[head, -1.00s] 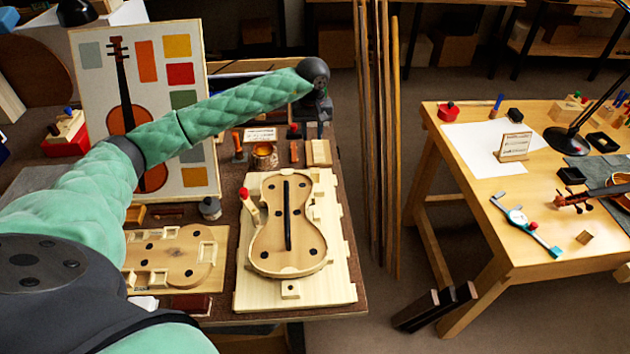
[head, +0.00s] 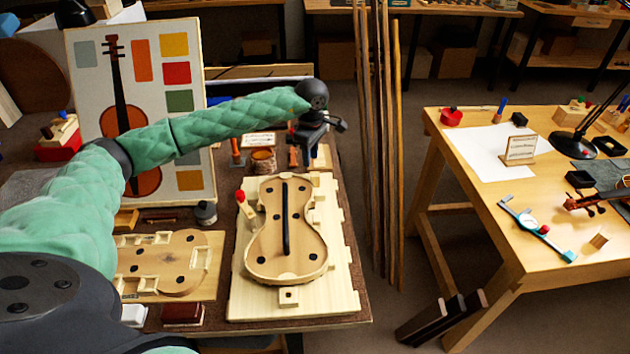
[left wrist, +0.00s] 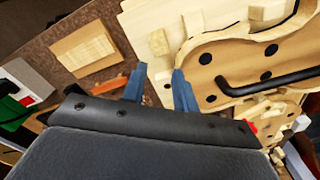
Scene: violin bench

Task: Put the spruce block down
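A pale block with straight grain, which looks like the spruce block (head: 322,160), lies flat on the dark bench top behind the violin mould. In the left wrist view the block (left wrist: 83,52) is at the upper left, apart from my fingers. My left gripper (head: 312,152) hangs over the back of the bench, partly in front of the block. Its two blue fingers (left wrist: 159,87) are spread, with no held object visible between them. My right gripper is in neither view.
The violin mould (head: 262,255) on its pale board (head: 340,285) fills the front of the bench, with a black bar upright on the picture. Tall wood strips (head: 378,120) rise at the right.

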